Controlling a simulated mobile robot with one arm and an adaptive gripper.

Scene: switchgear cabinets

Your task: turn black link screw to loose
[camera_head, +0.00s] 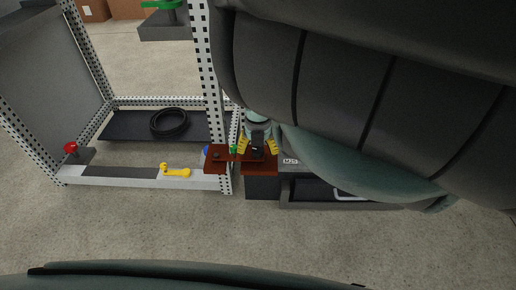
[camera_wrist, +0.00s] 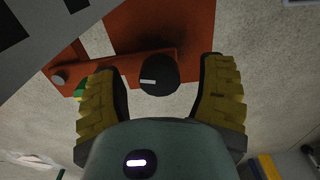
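The black link screw (camera_wrist: 158,75) is a round black knob with a short white mark, at the right end of a red-brown link bar (camera_wrist: 115,66) in the wrist view. My gripper (camera_wrist: 160,68) is open, with one yellow ridged finger on each side of the knob. A gap shows between the knob and each finger. In the head view my gripper (camera_head: 257,145) is over the right red-brown plate (camera_head: 260,168), and its fingers and my arm partly hide the screw.
A smaller dark screw (camera_wrist: 60,76) and a green part (camera_wrist: 80,88) are near the link's left end. A perforated cabinet post (camera_head: 210,80) stands close to my gripper's left. A yellow handle (camera_head: 176,172), a red knob (camera_head: 71,147) and a coiled black cable (camera_head: 169,122) are further left.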

